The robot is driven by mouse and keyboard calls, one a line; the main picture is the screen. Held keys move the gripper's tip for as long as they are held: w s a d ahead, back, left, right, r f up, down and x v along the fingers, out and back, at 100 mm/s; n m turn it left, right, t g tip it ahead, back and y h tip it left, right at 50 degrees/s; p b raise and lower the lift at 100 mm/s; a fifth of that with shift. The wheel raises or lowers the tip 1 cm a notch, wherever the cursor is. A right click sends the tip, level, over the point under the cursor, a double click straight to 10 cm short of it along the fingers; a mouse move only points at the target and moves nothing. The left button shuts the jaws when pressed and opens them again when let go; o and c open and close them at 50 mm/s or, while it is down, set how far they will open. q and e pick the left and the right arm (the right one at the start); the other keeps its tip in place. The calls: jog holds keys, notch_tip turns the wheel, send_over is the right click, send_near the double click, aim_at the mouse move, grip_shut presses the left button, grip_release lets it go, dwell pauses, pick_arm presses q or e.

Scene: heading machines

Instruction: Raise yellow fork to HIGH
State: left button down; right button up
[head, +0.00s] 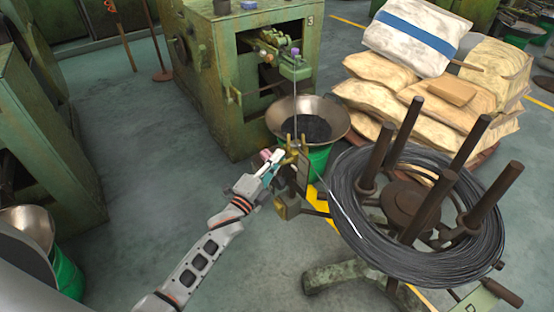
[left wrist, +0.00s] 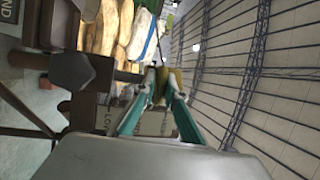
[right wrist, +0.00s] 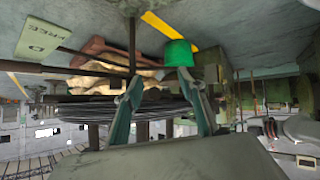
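The yellow fork (head: 303,143) stands upright at the wire stand's near left side, in front of the metal bowl. In the head view my left gripper (head: 277,160) reaches it from the left. In the left wrist view the yellow fork (left wrist: 160,84) shows as a brownish-yellow piece between the two teal fingertips (left wrist: 159,77), which look closed on it.
A dark wire coil (head: 365,235) lies on a stand with upright brown posts (head: 478,195). A metal bowl (head: 335,118) on a green base stands before the green machine (head: 225,90). Sacks (head: 375,70) are piled behind.

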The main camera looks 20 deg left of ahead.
pick_arm(q)
jog(key=shift+r, duration=0.45)
notch_tip(320, 180, up, 5)
jog(key=p, duration=0.3)
jog(key=shift+r+p, duration=0.15)
jog(key=shift+p, duration=0.25)
jog(key=shift+w+r, duration=0.1)
jog(key=shift+r, duration=0.05)
jog(key=c, duration=2.1)
grip_release()
jog(key=shift+a, duration=0.1)
jog(key=shift+c, duration=0.2)
jog(key=shift+f, duration=0.3)
jog(key=v, duration=1.2)
